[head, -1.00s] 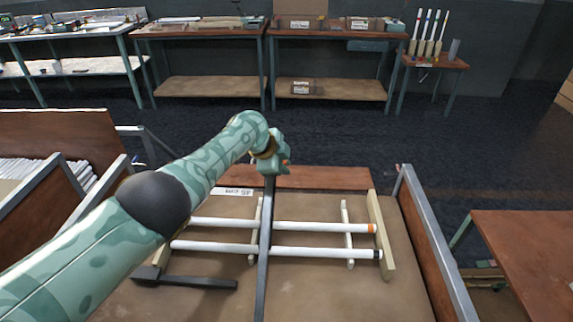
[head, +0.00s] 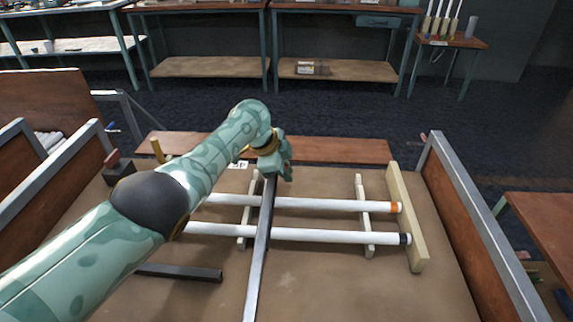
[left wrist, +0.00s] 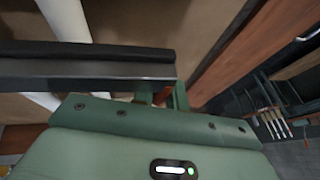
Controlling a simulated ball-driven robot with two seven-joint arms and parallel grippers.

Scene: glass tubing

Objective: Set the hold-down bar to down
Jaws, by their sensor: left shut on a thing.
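The hold-down bar (head: 260,250) is a long dark bar that runs from the near edge of the bench to my left gripper. My left gripper (head: 271,174) is shut on its far end. The bar crosses over two white tubes, one with an orange end (head: 330,204) and one with a dark end (head: 330,237). I cannot tell whether the bar touches them. In the left wrist view the bar (left wrist: 85,70) passes in front of the tubes, beside my gripper (left wrist: 165,92). My right gripper is not in view.
The tubes lie across pale wooden supports (head: 364,220), with a wooden stop (head: 405,215) at their right ends. A short dark bar (head: 180,272) lies at left. A metal-framed panel (head: 480,230) borders the right side. The bench top at front right is bare.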

